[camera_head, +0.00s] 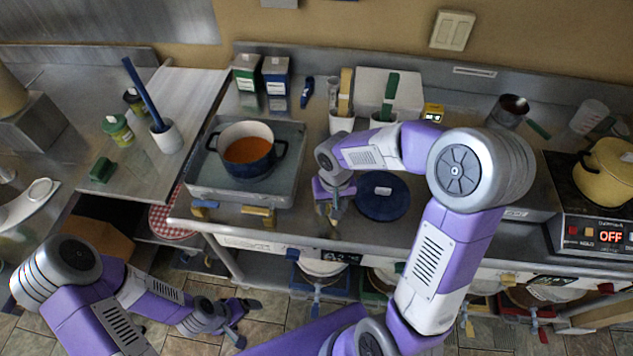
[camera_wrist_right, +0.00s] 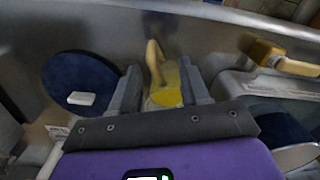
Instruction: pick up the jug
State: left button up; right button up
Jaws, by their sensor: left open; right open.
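In the right wrist view, what looks like a small clear jug with a tan handle and yellow inside (camera_wrist_right: 163,82) is between the two fingers of my right gripper (camera_wrist_right: 162,90). I cannot tell whether the fingers touch it. In the head view my right gripper (camera_head: 334,206) is open and points down at the counter between the stove and the blue lid; it mostly hides the jug there. My left gripper (camera_head: 245,320) is open and empty, low over the floor in front of the counter.
A pot of orange liquid (camera_head: 248,150) stands on the stove (camera_head: 200,174) to the left. A dark blue round lid (camera_head: 381,205) lies close right of my right gripper. White utensil holders (camera_head: 341,123) stand behind. A clear measuring cup (camera_head: 588,117) is at far right.

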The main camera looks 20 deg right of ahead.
aim_at(334, 223)
jog(key=shift+w+d+f, duration=0.1)
jog(key=shift+w+f, duration=0.2)
jog(key=shift+w, duration=0.1)
jog(key=shift+s+f+b, duration=0.15)
jog(key=shift+s+f, duration=0.15)
jog(key=shift+s, duration=0.25)
jog(key=shift+s+f+b, duration=0.15)
jog(key=shift+s+f, duration=0.15)
jog(key=shift+s, duration=0.25)
notch_tip(334, 223, down, 4)
jog(key=shift+b, duration=0.35)
jog(key=shift+s+f, duration=0.1)
jog(key=shift+f, duration=0.5)
jog(key=shift+c, duration=0.3)
grip_shut()
